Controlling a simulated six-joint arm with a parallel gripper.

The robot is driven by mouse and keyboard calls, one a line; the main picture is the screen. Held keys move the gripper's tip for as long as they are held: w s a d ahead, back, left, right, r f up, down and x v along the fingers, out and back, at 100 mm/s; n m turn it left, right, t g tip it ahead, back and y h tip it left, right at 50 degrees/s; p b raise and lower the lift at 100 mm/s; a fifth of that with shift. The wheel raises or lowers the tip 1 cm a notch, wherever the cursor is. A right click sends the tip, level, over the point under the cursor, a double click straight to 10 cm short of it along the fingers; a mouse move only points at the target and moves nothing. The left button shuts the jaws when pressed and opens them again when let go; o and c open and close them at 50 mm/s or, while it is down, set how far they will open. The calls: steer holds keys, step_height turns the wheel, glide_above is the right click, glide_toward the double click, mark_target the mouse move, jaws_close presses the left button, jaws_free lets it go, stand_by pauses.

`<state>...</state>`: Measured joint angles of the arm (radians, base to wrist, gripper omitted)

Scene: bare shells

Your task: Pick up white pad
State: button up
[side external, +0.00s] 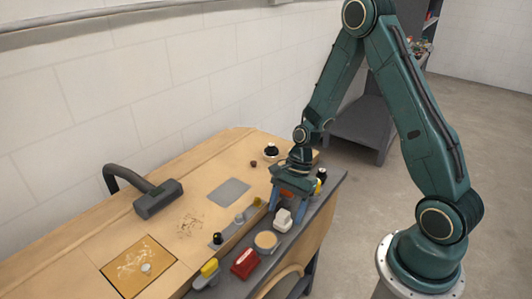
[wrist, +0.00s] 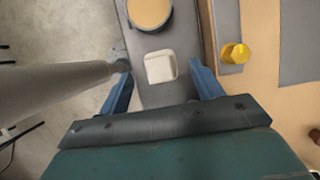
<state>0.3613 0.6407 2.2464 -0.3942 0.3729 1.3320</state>
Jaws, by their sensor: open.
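The white pad (side external: 282,219) is a small, rounded white block on the grey strip along the bench's front edge. In the wrist view the white pad (wrist: 160,67) lies between and slightly beyond my blue fingertips, with a gap on each side. My gripper (side external: 288,212) is open and points down over the strip near the pad. In the wrist view my gripper (wrist: 159,68) has its two fingers spread wide with nothing held between them.
A round tan-topped container (side external: 265,241) stands just beside the pad. A red object (side external: 244,263) and a yellow-topped piece (side external: 208,268) sit farther along. A yellow knob (wrist: 236,54) is to the right in the wrist view.

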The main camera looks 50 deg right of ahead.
mark_target(284, 212)
steer(key=shift+x, duration=1.45)
steer(key=shift+r, duration=0.1)
steer(key=c, duration=1.1)
steer(key=shift+o, duration=0.2)
step_height(284, 212, up, 20)
